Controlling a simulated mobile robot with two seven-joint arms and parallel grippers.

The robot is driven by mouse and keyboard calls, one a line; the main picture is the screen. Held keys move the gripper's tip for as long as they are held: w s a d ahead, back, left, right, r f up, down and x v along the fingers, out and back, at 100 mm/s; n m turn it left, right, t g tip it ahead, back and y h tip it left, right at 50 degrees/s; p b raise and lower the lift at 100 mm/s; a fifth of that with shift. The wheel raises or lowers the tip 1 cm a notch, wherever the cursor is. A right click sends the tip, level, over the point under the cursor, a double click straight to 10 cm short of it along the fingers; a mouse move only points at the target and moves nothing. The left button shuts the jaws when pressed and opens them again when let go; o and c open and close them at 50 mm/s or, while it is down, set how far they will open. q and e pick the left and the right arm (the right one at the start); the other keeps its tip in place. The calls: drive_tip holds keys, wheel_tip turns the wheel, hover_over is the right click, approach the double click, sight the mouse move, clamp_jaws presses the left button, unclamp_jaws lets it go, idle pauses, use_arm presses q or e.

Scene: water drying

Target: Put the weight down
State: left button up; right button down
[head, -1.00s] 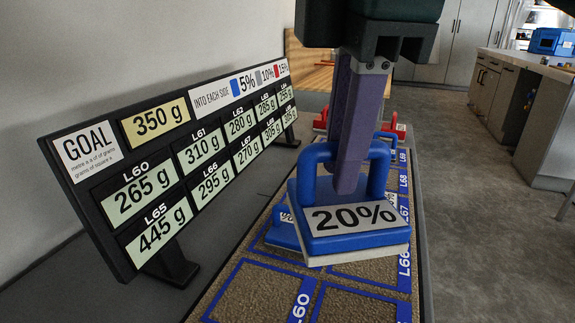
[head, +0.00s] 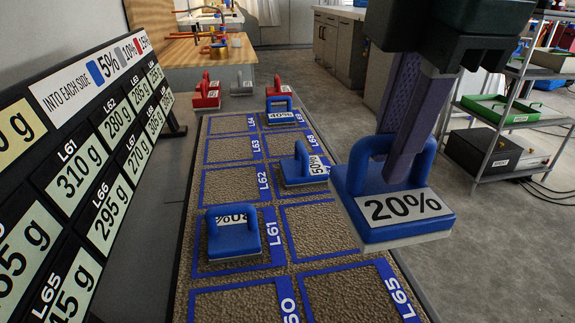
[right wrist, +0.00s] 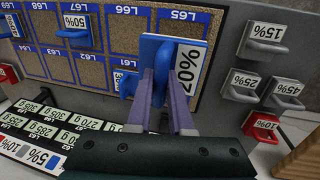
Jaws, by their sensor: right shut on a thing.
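The blue 20% weight (head: 378,232) hangs from my right gripper (head: 398,172), which is shut on its handle. In the head view it appears at the right edge of the board, in front of part of the squares there, and seems raised above the board. It also shows in the right wrist view (right wrist: 190,62), between the purple fingers (right wrist: 165,92), over the board's end near L65. The board (head: 232,303) has brown squares outlined in blue with L labels. My left gripper is not in view.
On the board are blue weights: 30% (head: 233,240) in L61, 50% (head: 300,170) and 40% (head: 284,116) farther back. Grey weights such as 25% (right wrist: 246,82), and a red 10% weight (right wrist: 262,126), sit beside the board. A sign (head: 75,170) stands left. Near squares look empty.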

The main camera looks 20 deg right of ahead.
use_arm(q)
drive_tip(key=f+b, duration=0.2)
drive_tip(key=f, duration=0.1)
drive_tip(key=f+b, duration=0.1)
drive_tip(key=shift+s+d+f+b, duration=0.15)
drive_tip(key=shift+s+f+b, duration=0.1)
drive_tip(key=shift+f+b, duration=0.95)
use_arm(e)
wheel_tip(320, 180, down, 17)
drive_tip(key=shift+s+f, duration=0.1)
drive_tip(key=shift+f, duration=0.1)
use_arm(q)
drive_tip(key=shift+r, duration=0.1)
use_arm(e)
drive_tip(key=c, duration=0.8)
unclamp_jaws()
